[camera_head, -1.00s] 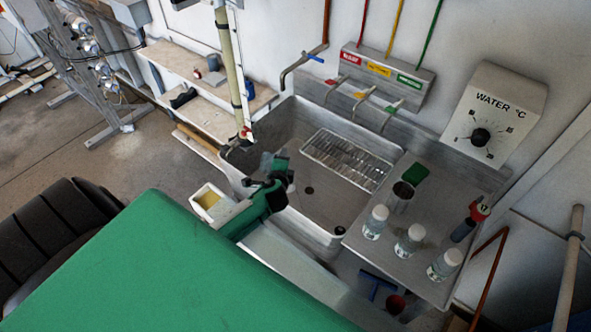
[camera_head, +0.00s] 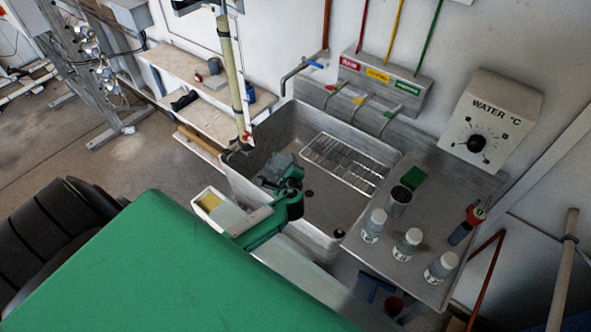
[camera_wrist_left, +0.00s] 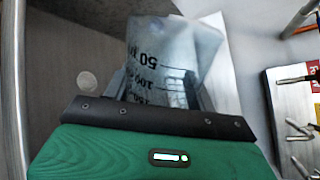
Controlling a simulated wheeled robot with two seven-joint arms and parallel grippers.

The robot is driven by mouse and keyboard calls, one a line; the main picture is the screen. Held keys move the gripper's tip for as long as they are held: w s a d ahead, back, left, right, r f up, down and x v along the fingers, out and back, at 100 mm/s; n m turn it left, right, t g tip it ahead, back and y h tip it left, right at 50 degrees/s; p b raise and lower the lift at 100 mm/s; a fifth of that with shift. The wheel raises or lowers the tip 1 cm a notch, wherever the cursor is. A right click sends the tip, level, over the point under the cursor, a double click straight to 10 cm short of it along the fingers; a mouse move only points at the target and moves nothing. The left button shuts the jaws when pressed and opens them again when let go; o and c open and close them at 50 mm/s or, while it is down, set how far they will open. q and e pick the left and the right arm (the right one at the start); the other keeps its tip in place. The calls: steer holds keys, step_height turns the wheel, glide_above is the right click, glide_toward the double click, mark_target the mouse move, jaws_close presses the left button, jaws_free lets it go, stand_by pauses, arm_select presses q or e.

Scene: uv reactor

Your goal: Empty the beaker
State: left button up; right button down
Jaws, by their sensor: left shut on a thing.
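My left gripper (camera_head: 278,172) is over the left part of the sink (camera_head: 238,187) in the head view. It is shut on a clear beaker (camera_wrist_left: 165,62) with black graduation marks. In the left wrist view the beaker stands out between the two fingers (camera_wrist_left: 160,90). Its marks read 50, 100 and 150 and look upside down, with 50 farthest from the gripper. I cannot tell whether liquid is in it. In the head view the beaker is hard to make out at the gripper. My right gripper is not in view.
Three white-capped bottles (camera_head: 407,243), a metal cup (camera_head: 398,202) and a green pad (camera_head: 412,178) stand on the drainboard (camera_head: 440,210). A wire rack (camera_head: 342,163) lies on the sink's right side. Taps (camera_head: 360,104) are behind. The sink drain shows in the wrist view (camera_wrist_left: 87,79).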

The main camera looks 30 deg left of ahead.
arm_select(q)
steer(key=shift+w+d+m+y, duration=0.15)
steer(key=shift+d+m+y, duration=0.15)
steer(key=shift+m, duration=0.2)
steer(key=shift+w+d+f+m+y+b, duration=0.1)
steer(key=shift+d+f+m+y+b, duration=0.1)
steer(key=shift+f+m+y+b, duration=0.45)
steer(key=shift+f+h, duration=0.1)
steer(key=shift+h, duration=0.15)
